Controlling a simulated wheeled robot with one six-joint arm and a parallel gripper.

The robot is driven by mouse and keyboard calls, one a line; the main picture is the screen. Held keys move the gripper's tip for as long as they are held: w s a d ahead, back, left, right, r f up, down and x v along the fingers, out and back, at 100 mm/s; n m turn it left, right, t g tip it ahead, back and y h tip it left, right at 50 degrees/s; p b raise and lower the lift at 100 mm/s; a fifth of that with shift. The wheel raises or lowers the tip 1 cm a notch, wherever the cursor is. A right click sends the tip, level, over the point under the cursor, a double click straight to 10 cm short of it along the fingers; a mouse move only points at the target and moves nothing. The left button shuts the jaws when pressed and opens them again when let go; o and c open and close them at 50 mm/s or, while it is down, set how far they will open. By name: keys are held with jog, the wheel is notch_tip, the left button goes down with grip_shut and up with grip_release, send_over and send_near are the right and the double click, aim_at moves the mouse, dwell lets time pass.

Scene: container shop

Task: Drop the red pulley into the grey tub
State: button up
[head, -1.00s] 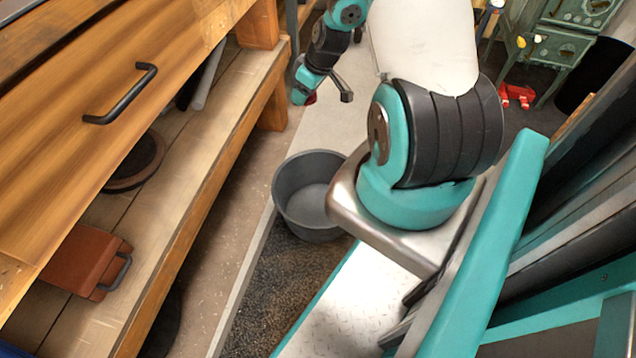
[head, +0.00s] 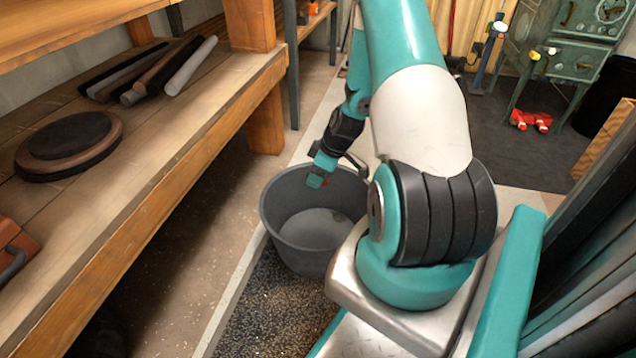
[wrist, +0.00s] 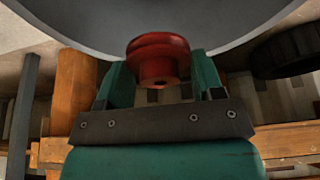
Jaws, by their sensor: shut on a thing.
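The red pulley (wrist: 158,60) is held between the two fingers of my gripper (wrist: 160,80) in the wrist view. The tub's curved grey wall (wrist: 230,18) fills the top of the wrist view, beyond the pulley. I cannot tell exactly how far the pulley is over the opening.
A wooden bench (head: 190,150) with a lower shelf runs along the left, holding dark rods and a round dark disc (head: 75,145). A green machine (head: 575,70) stands at the back right, with a red object (head: 530,120) on the floor near it. Dark matting lies before the tub.

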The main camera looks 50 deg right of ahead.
notch_tip(320, 180, down, 6)
jog(key=b, duration=0.5)
jog(key=o, duration=1.1)
jog(key=shift+o, duration=0.2)
jog(key=shift+r, duration=0.15)
jog(key=p+v, duration=0.9)
jog(key=v, duration=0.8)
jog(key=shift+s, duration=0.2)
